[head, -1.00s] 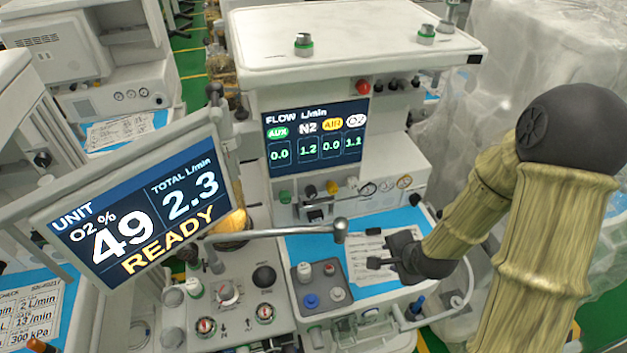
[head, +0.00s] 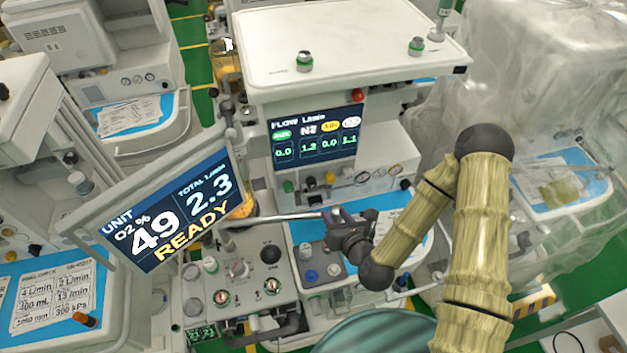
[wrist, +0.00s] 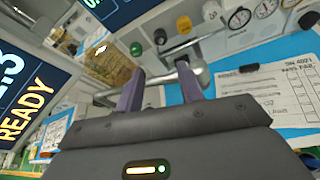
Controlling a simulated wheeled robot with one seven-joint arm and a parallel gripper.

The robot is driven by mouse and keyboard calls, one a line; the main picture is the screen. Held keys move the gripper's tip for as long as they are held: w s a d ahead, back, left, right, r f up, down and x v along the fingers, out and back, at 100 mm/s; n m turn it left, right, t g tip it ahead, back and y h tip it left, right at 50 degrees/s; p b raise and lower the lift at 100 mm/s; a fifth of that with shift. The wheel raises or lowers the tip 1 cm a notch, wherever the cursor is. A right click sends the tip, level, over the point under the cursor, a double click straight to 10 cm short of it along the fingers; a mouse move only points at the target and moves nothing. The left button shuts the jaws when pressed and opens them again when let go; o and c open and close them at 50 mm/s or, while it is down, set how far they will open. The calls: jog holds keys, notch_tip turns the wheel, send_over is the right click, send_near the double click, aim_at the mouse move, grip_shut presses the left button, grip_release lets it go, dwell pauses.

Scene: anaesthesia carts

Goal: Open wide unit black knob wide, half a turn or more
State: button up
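The wide unit's flow panel (head: 315,140) faces me in the middle of the head view. Below it, the wrist view shows a row of knobs: a green knob (wrist: 136,48), a black knob (wrist: 160,36), a yellow knob (wrist: 184,24) and a white knob (wrist: 211,11). Another round black knob (head: 270,253) stands on the lower left panel. My gripper (wrist: 160,74) is open and empty, its two dark fingers apart and pointing towards the knob row, with a gap to it. In the head view my gripper (head: 338,222) is over the blue work surface.
A metal support arm (head: 268,217) runs from the tilted READY monitor (head: 175,210) to beside my gripper; its rounded end shows by the right finger (wrist: 195,76). Gauges (wrist: 240,17) sit right of the knobs. A paper sheet (wrist: 265,95) lies on the blue surface. Plastic-wrapped equipment stands at right.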

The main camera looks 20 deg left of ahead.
jog(key=shift+f, duration=0.1)
jog(key=b+x, duration=0.4)
jog(key=b, duration=0.6)
jog(key=shift+w+a+f, duration=0.1)
jog(key=shift+w+f, duration=0.1)
jog(key=shift+w, duration=0.2)
jog(key=shift+w+b, duration=0.1)
jog(key=shift+b, duration=0.4)
jog(key=shift+w+a+f+b, duration=0.15)
jog(key=shift+w+b, duration=0.05)
jog(key=shift+b, duration=1)
jog(key=b, duration=0.2)
jog(key=shift+a+f+b, duration=0.1)
jog(key=shift+a+b, duration=0.05)
jog(key=shift+b, duration=0.25)
